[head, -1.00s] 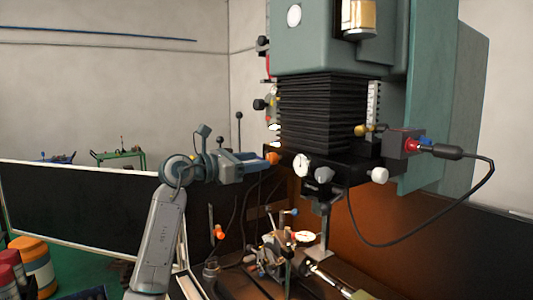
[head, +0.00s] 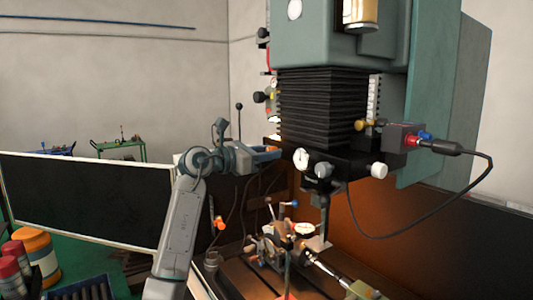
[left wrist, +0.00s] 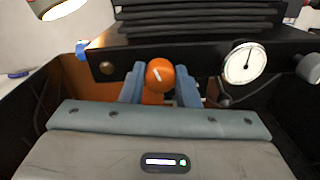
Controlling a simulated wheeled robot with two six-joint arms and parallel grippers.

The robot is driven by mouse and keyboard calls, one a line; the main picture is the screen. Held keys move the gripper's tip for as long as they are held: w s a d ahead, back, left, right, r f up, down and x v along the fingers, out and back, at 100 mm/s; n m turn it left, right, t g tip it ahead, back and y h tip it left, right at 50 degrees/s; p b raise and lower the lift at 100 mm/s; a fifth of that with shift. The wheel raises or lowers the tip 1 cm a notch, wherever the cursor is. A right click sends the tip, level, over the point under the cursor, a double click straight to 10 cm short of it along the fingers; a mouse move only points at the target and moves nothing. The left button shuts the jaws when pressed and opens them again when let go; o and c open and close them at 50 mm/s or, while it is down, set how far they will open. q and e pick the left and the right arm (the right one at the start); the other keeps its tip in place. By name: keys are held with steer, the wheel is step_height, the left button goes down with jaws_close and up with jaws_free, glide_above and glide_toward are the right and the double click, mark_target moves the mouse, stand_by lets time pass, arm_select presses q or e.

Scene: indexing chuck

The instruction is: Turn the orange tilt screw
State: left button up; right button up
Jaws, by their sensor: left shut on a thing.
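The orange tilt screw (left wrist: 160,75) is a round orange knob with a white mark on its face, at the front of the black plate below the bellows. In the left wrist view it sits between the two blue fingers of my left gripper (left wrist: 160,90), which is shut on it. In the head view my left gripper (head: 270,153) reaches in from the left to the left end of the black plate, and its fingers mostly hide the screw. My right gripper is not in view.
A white dial gauge (head: 301,159) and a white knob (head: 378,170) sit right of the screw. A black cable (head: 455,210) loops at right. Below stands a fixture with another dial (head: 304,228). An orange-red lever knob (head: 220,223) stands lower left.

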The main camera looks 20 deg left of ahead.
arm_select(q)
steer(key=n+p, duration=0.2)
steer(key=n, duration=0.2)
stand_by(0.3)
steer(key=o, duration=1)
